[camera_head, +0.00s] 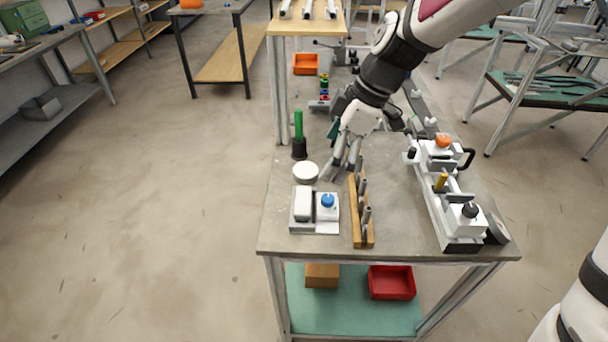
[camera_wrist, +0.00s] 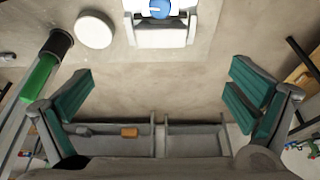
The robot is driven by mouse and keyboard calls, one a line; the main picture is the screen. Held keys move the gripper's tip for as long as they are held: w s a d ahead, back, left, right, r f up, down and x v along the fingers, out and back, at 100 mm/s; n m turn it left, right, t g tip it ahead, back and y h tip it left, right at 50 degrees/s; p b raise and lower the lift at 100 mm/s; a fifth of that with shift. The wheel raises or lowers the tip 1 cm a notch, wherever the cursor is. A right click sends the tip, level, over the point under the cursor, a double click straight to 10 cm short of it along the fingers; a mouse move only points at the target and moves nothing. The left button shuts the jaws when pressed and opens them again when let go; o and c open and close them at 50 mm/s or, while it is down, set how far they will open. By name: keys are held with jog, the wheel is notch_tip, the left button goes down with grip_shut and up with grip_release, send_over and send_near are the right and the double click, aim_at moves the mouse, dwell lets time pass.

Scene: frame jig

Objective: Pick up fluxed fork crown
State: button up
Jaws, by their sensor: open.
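My gripper (camera_head: 343,168) is over the bench, between the white round jar (camera_head: 305,172) and the wooden rack (camera_head: 361,222) with upright grey metal pieces. In the wrist view my gripper (camera_wrist: 162,98) is wide open, its teal pads far apart with nothing between them. I cannot tell for sure which piece is the fork crown. My fingers hide part of the bench beside the rack.
A white device with a blue knob (camera_head: 327,201) stands at the near left, and a green-handled tool (camera_head: 299,127) stands in a dark holder. A white jig (camera_head: 447,210) fills the right side. Bare bench top lies between rack and jig. A red bin (camera_head: 391,283) is below.

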send_near(302, 200)
jog(key=x, duration=0.2)
jog(key=shift+w+a+f+b, duration=0.1)
jog(key=shift+w+f+b, duration=0.1)
jog(key=shift+f+b, duration=0.1)
jog(key=shift+x, duration=3.3)
jog(key=shift+s, duration=0.15)
jog(key=c, duration=1.4)
